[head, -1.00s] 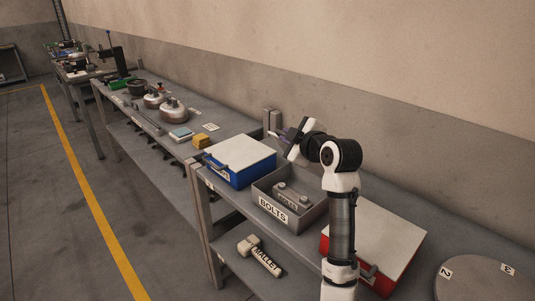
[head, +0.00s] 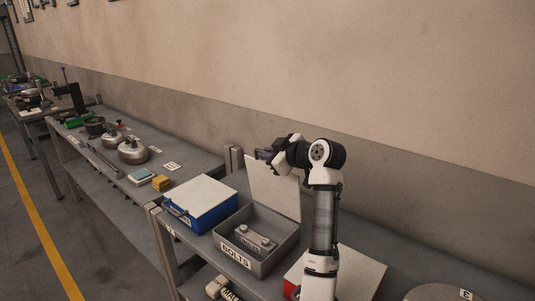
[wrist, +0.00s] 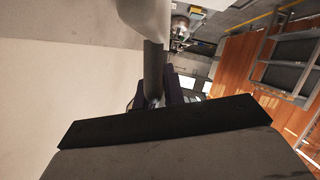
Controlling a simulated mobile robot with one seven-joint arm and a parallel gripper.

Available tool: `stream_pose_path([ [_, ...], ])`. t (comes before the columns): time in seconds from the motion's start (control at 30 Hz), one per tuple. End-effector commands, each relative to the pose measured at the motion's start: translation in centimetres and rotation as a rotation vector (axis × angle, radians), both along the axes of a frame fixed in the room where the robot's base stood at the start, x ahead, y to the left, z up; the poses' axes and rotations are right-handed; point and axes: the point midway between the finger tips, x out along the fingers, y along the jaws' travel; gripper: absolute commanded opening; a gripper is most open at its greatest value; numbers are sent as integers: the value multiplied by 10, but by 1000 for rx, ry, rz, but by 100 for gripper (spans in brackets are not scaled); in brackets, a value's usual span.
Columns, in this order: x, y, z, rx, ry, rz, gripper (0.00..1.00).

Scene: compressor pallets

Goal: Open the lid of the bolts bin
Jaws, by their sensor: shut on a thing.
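The grey bolts bin (head: 238,262), labelled BOLTS, stands on the workbench in the head view with its top open. Its pale lid (head: 273,192) stands raised at the back of the bin, close to upright. A grey bolt-like piece (head: 254,240) lies inside. My gripper (head: 265,154) is at the top edge of the raised lid, shut on it; the exact grip is partly hidden. In the wrist view the dark fingers (wrist: 153,102) close around a grey part, and the contact itself is hard to make out.
A blue bin (head: 203,202) with a white lid stands left of the bolts bin. A red bin (head: 345,275) with a white lid is to the right, partly behind my arm. The wall rises close behind the bench.

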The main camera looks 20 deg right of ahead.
Motion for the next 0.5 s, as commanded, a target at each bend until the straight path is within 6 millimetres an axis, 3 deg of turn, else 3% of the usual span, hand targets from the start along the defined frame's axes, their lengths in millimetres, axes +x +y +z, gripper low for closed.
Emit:
stream_pose_path([
  [0.27, 0, -1, -5, 2, 10, -2, 0],
  [0.3, 0, -1, -5, 2, 10, -2, 13],
  [0.43, 0, -1, -4, 2, 9, -2, 30],
  [0.5, 0, -1, -3, 1, 7, -2, 33],
])
